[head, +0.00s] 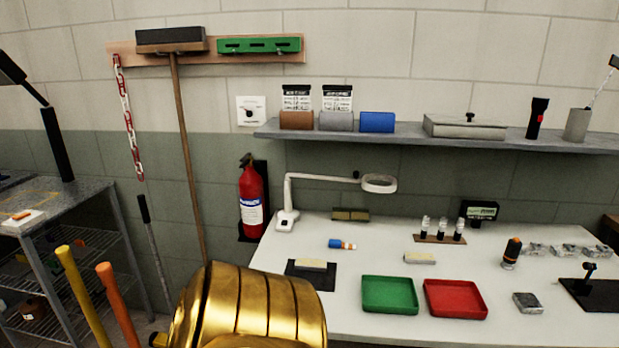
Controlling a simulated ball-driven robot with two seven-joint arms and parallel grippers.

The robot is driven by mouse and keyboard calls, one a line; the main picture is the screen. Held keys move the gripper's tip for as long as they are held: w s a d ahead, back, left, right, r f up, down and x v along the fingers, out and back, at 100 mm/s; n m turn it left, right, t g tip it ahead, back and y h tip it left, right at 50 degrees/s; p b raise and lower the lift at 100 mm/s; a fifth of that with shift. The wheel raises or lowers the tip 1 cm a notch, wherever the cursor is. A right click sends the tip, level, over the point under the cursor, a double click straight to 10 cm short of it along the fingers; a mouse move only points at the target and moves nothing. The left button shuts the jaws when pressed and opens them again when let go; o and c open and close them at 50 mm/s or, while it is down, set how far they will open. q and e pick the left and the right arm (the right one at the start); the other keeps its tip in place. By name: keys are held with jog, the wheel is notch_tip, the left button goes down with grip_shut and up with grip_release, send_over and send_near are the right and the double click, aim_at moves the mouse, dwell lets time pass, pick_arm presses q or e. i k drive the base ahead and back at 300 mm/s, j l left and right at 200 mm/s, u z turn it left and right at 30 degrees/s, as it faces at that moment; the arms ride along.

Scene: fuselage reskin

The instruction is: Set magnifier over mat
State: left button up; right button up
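A white magnifier stands at the back left of the white table, with its base (287,220) near the table's left edge. Its jointed arm reaches right, and its ring head (379,183) hangs over the back of the table. A black mat (325,283) lies at the table's front left, with a beige block (311,264) on it. The magnifier head is behind and to the right of this mat, not above it. A second dark mat (603,301) lies at the far right with a small black stand on it. Neither gripper shows.
A green tray (389,294) and a red tray (455,298) sit at the front. A blue and orange bottle (341,244) lies between the magnifier base and black mat. A vial rack (439,239) stands farther back. A shelf (430,136) overhangs the back. A fire extinguisher (250,200) hangs left.

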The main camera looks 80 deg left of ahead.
aim_at(366, 187)
jog(key=u, duration=2.15)
